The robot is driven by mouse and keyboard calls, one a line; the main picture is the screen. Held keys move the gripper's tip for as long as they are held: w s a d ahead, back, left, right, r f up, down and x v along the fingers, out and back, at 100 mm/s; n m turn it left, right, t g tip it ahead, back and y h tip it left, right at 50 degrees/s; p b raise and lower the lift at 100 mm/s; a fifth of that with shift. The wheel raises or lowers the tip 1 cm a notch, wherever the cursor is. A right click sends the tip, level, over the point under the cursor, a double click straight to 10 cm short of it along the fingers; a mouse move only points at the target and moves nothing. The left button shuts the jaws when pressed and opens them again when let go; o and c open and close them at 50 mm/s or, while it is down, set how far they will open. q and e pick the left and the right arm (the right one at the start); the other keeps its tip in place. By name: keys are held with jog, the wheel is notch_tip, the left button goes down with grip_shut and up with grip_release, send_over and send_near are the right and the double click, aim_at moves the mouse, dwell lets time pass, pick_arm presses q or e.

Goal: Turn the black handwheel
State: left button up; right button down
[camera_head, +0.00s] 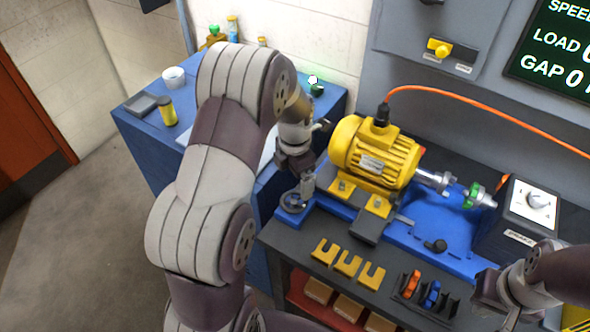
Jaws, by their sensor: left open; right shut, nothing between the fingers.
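The black handwheel (293,203) appears as a small dark round wheel at the left end of the blue motor base (405,238). My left gripper (306,188) points down just above and beside the wheel, with its fingers open. I cannot tell whether a finger touches the rim, and the gripper hides part of the wheel. The yellow motor (374,154) sits on the base to the right of this gripper. My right gripper (522,318) is low at the right, partly cut off by the bottom edge, shut and apart from the handwheel.
An orange cable (470,108) runs from the motor to the right. A dark box with a dial (520,212) stands right of the shaft. Yellow slotted shims (347,263) and a rack with orange and blue pieces (424,294) lie in front. A blue cabinet (140,137) stands left.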

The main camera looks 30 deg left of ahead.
pick_arm(q)
notch_tip(320, 180, up, 5)
jog(key=shift+f, duration=0.2)
dwell(0.3)
jog(key=s+d+m, duration=0.4)
jog(key=s+m, duration=0.3)
jog(key=m, duration=0.8)
jog(key=s+d+m+t, duration=0.1)
jog(key=s+d+m, duration=0.3)
jog(key=m, duration=1.1)
jog(key=s, duration=0.3)
jog(key=shift+s+r, duration=0.2)
jog(key=shift+r, duration=0.1)
